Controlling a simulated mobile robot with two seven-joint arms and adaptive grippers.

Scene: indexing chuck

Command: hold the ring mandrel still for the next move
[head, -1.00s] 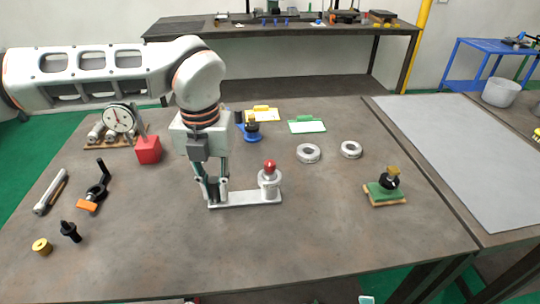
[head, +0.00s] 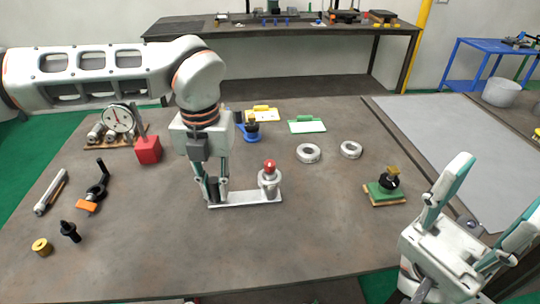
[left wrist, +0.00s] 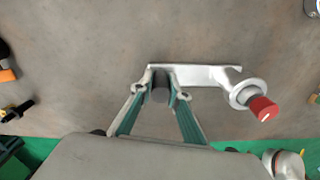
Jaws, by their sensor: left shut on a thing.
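A bright metal base plate (head: 245,199) lies on the bench, with a dark upright cylinder, which I take for the ring mandrel (left wrist: 160,88), at its left end. At its right end stands a pale round post with a red top (head: 269,168). My left gripper (head: 215,190) points down over the plate's left end. In the left wrist view its two fingers are closed around the dark cylinder, one on each side. The cylinder's lower part is hidden in the head view. My right gripper (head: 502,182) is open and empty at the lower right, fingers pointing up.
Two metal rings (head: 308,153) lie right of the plate. A green block with a black and gold piece (head: 386,192) stands farther right.

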